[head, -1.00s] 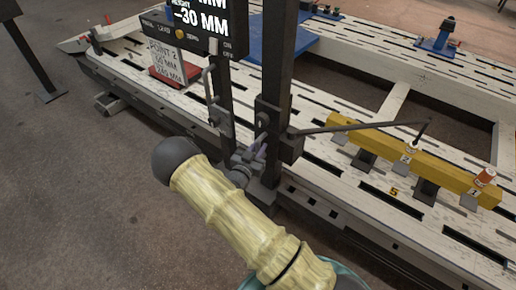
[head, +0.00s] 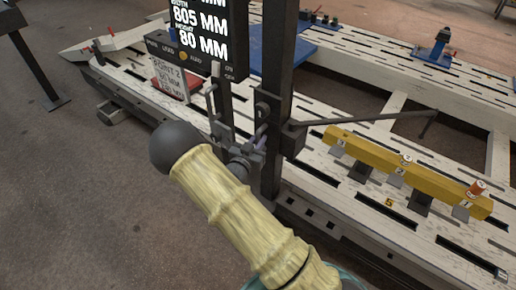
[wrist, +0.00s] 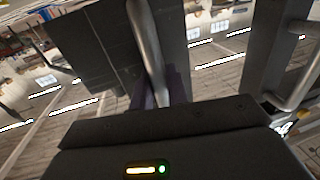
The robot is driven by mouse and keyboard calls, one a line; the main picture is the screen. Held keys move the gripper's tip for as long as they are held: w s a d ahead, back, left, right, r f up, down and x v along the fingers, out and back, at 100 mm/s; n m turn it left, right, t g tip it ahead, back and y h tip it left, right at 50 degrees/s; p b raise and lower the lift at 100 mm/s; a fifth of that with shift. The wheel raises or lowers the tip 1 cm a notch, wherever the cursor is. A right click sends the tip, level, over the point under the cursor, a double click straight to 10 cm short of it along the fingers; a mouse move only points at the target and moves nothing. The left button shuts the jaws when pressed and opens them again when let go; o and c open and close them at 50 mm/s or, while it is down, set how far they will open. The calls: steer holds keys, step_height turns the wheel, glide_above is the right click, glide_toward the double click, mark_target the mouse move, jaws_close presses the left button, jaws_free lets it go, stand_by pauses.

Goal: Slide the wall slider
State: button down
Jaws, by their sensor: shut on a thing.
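The wall slider is a dark block (head: 291,138) on a tall black post (head: 276,60), with a long thin pointer arm (head: 365,120) reaching right over the bench. My gripper (head: 257,143) is at the block's left side, partly hidden by my own arm. In the wrist view, my gripper (wrist: 160,92) is shut on a slanting silver handle (wrist: 146,40) between its purple fingers. A dark panel (wrist: 95,55) lies behind it, and a second bar handle (wrist: 298,75) is at the right.
A display (head: 200,35) reading 805 MM and 80 MM hangs left of the post. A slotted white frame bench (head: 330,75) spreads behind. A yellow bar (head: 415,175) with numbered tags lies below the pointer arm. Open floor (head: 70,190) is at the left.

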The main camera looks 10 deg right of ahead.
mark_target(259, 114)
step_height(259, 114, up, 11)
steer(key=p, duration=0.4)
steer(key=c, duration=1.5)
jaws_free()
steer(key=shift+o, duration=0.2)
steer(key=shift+s, duration=0.1)
steer(key=b+v, duration=0.2)
steer(key=v, duration=1.5)
steer(key=shift+a, duration=0.1)
